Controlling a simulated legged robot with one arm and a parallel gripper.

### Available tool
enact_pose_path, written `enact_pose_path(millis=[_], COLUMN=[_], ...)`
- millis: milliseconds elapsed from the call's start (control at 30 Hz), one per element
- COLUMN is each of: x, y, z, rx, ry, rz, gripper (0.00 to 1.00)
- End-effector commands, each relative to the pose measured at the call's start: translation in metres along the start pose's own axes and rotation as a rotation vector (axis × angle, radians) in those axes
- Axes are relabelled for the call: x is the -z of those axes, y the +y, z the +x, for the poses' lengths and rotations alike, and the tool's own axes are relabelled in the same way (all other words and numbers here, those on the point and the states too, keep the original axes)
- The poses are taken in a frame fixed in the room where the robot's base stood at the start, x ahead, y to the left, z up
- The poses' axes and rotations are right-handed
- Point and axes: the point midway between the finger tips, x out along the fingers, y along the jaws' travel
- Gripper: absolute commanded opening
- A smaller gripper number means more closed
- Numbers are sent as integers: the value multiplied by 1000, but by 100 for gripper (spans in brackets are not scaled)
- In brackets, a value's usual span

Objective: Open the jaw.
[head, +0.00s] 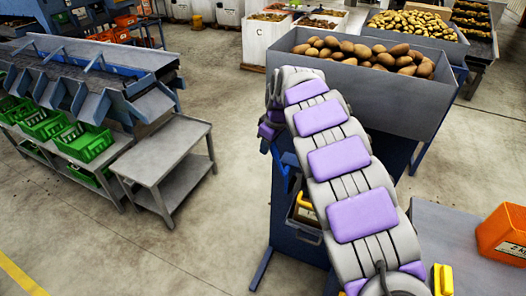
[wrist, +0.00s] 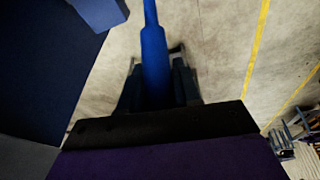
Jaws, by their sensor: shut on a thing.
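In the wrist view my gripper (wrist: 157,62) has its two dark fingers on either side of a long blue bar (wrist: 154,50), perhaps a handle or a tool, and is shut on it. The bar runs from between the fingers to the top edge of the picture. Its far end is out of the picture. In the head view my grey and purple arm reaches up and bends down at its far end, left of a grey hopper (head: 400,105) of potatoes (head: 365,52). The gripper itself cannot be made out there.
A grey side table (head: 165,150) and a sorting bench with green crates (head: 85,142) stand at the left. An orange bin (head: 503,235) sits on a grey surface (head: 450,245) at the right. White boxes (head: 263,45) stand behind. Concrete floor (head: 225,200) is clear between.

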Motion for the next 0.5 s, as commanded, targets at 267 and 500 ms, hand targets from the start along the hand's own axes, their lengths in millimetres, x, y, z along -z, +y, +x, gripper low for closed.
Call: enact_pose_path(millis=[267, 500], x=[-17, -27], y=[4, 6], z=[-6, -12], rx=[20, 35], ry=[135, 217], rz=[17, 26], gripper=[0, 0])
